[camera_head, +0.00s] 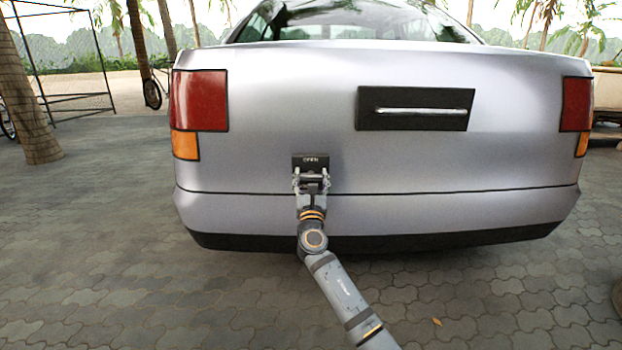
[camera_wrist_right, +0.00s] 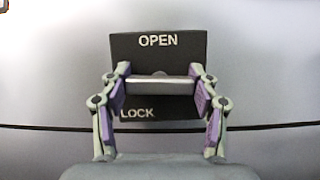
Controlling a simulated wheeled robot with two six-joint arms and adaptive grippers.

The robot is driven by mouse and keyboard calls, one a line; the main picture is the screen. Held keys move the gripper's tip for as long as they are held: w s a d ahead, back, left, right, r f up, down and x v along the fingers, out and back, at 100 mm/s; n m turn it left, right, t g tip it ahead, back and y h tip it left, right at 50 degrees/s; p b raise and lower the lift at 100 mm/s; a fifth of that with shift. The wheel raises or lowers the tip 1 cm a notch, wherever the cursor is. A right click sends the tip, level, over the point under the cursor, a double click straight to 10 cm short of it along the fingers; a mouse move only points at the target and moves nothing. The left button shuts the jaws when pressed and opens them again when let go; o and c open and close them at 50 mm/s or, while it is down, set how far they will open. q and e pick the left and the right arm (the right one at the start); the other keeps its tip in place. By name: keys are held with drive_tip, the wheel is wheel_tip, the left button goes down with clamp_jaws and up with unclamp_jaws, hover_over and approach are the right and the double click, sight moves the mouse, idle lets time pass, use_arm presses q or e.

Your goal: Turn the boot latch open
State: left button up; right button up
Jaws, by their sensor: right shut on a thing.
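The boot latch is a dark plate (camera_head: 310,160) on the back of a silver car, left of centre in the head view. In the right wrist view the plate (camera_wrist_right: 157,47) reads OPEN at the top and LOCK at the lower left. A grey latch bar (camera_wrist_right: 160,86) lies level across the middle of the plate. My right gripper (camera_head: 312,181) is at the plate, and its two fingers (camera_wrist_right: 161,98) are shut on the ends of the bar, one at each side. My left gripper is in neither view.
The silver car's boot (camera_head: 270,95) fills the middle of the head view. A dark recess with a light bar (camera_head: 415,108) sits higher to the right. A palm trunk (camera_head: 28,110) and a metal frame (camera_head: 75,60) stand at the left. The paving (camera_head: 90,240) left of the car is clear.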

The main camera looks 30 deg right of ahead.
drive_tip(key=m+g+h, duration=0.1)
drive_tip(key=m, duration=0.2)
drive_tip(key=m+g+h+b, duration=0.1)
drive_tip(key=m, duration=0.1)
drive_tip(key=shift+m, duration=0.4)
drive_tip(key=m+g+h, duration=0.1)
drive_tip(key=m, duration=0.2)
drive_tip(key=shift+m+g, duration=0.3)
drive_tip(key=shift+m, duration=0.1)
drive_tip(key=shift+m+g+p, duration=0.4)
drive_tip(key=shift+m+g, duration=0.2)
drive_tip(key=shift+m, duration=0.6)
drive_tip(key=m+g+p, duration=0.1)
drive_tip(key=m, duration=0.2)
drive_tip(key=shift+r, duration=0.1)
drive_tip(key=m+g+p, duration=0.1)
drive_tip(key=m+p, duration=0.1)
drive_tip(key=m, duration=0.1)
drive_tip(key=shift+m+g+y+p, duration=0.3)
drive_tip(key=shift+m+g+p, duration=0.4)
drive_tip(key=shift+m+p, duration=0.75)
drive_tip(key=shift+f+m, duration=0.2)
drive_tip(key=shift+m, duration=0.25)
drive_tip(key=o, duration=1.2)
drive_tip(key=shift+c, duration=0.2)
